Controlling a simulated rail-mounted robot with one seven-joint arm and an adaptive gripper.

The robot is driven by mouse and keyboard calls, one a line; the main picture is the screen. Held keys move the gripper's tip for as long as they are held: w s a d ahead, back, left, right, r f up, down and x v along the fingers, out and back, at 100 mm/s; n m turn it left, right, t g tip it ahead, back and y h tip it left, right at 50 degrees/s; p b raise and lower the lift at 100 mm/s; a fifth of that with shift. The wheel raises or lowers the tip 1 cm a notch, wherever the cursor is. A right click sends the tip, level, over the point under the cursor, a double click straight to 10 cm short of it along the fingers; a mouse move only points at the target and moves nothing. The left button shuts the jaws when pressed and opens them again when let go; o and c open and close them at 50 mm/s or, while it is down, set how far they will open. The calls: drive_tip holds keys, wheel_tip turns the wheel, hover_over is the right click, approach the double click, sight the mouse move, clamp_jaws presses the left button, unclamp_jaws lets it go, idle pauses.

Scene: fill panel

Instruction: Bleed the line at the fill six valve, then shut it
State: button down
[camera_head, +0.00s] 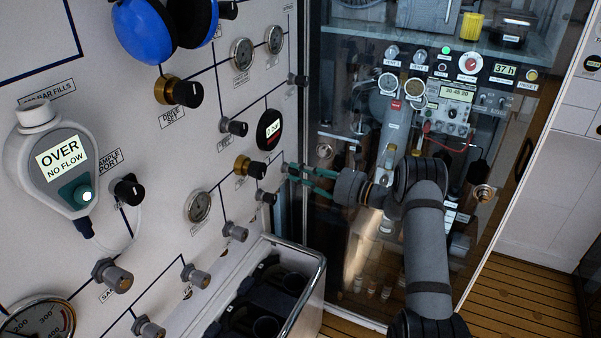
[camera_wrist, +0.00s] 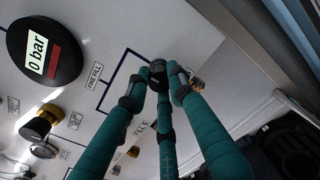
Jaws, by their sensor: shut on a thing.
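My gripper (camera_head: 288,170) reaches left to the white panel (camera_head: 130,60), its teal fingers closed in at the panel face. In the wrist view my gripper (camera_wrist: 158,80) has its fingertips around a small dark valve knob (camera_wrist: 158,68) at the end of a line. The head view hides this knob behind the fingers. A label beside its line seems to read "FINE FILL" (camera_wrist: 95,76); I cannot make out a fill six label. A round black gauge (camera_wrist: 44,53) reads 0 bar; it also shows in the head view (camera_head: 269,130).
A black knob with a brass base (camera_head: 250,168) and a dark knob (camera_head: 266,197) sit close left of the fingers. A grey meter (camera_head: 60,160) reads "OVER NO FLOW". A bin (camera_head: 310,285) stands below, and a glass cabinet (camera_head: 340,100) is behind my arm.

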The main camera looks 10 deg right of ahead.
drive_tip(key=c, duration=1.5)
unclamp_jaws()
drive_tip(key=shift+d, duration=0.1)
drive_tip(key=v, duration=1.2)
